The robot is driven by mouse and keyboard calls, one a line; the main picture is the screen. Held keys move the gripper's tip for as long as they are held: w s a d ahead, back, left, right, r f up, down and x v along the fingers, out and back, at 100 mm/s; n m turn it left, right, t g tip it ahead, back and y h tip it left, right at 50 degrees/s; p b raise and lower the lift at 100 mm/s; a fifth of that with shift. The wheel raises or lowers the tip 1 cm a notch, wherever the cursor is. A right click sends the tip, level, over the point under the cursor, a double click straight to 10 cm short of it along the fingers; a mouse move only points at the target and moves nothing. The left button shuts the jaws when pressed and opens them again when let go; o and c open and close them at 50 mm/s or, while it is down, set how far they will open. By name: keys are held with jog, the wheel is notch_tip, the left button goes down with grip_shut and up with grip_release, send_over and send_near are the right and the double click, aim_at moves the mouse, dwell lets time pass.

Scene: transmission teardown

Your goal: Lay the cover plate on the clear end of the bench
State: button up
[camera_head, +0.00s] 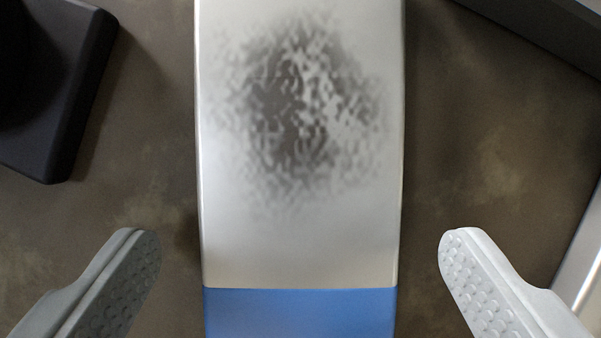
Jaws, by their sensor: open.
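A long pale grey plate (300,250) with a blue end runs up the middle of the head camera view; it looks like the cover plate. A dark, mottled smudge covers its upper part. Its top and bottom ends run out of the frame. My gripper (300,240) is open, with one grey finger on each side of the plate. There is a gap between each fingertip and the plate's edge, and the jaws hold nothing. I cannot tell how high the fingers are above the plate.
The stained brown bench surface (140,150) shows on both sides of the plate. A black block-like object (50,90) is at the upper left. A dark grey object (545,25) fills the upper right corner. A silver-edged piece (580,262) is at the right edge.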

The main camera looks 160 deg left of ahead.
jog(key=shift+w+f, duration=0.15)
jog(key=shift+f, duration=0.25)
jog(key=shift+r, duration=0.1)
jog(key=c, duration=1.7)
jog(key=shift+o, duration=0.2)
notch_tip(320, 180, up, 28)
